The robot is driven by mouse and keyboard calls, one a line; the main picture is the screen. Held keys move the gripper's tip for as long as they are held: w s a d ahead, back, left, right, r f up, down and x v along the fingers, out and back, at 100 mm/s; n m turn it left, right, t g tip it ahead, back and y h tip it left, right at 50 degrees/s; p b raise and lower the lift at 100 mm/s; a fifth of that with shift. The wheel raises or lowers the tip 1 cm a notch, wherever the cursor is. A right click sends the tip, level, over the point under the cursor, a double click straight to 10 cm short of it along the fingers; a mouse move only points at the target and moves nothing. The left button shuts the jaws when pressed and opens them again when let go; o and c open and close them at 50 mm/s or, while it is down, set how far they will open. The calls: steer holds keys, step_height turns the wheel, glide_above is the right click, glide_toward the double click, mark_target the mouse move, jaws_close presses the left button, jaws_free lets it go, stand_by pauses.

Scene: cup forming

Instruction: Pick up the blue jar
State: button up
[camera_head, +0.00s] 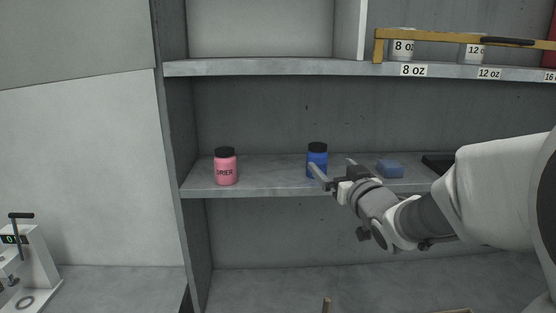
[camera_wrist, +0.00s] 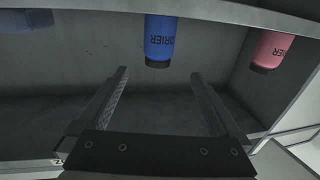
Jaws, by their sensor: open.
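The blue jar (camera_head: 317,155) with a black lid stands upright on the middle shelf in the head view. My gripper (camera_head: 332,171) is open and empty in front of the jar, to its right, and one finger overlaps the jar's lower part in the picture. In the wrist view the blue jar (camera_wrist: 160,40) appears upside down, past the tips of my open gripper (camera_wrist: 158,72) and roughly centred between them. A gap shows between the fingertips and the jar there.
A pink jar (camera_head: 226,167) with a black lid stands left on the middle shelf (camera_head: 265,182). A blue block (camera_head: 390,169) lies to the right, near a dark tray (camera_head: 437,163).

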mark_target(321, 155)
steer(key=w, duration=0.2)
steer(key=w+a, duration=0.1)
steer(key=w, duration=0.2)
steer(key=w+p, duration=0.1)
steer(key=w, duration=0.2)
steer(key=shift+w+a, duration=0.25)
steer(key=shift+a, duration=0.05)
steer(key=shift+w+a+r+p, duration=0.15)
steer(key=shift+w+p, duration=0.35)
steer(key=shift+w, duration=0.8)
steer(key=shift+w+a+r+p, duration=0.1)
steer(key=shift+w+a+p, duration=0.3)
steer(key=shift+w, duration=0.9)
steer(key=shift+d, duration=0.2)
steer(key=c, duration=1.5)
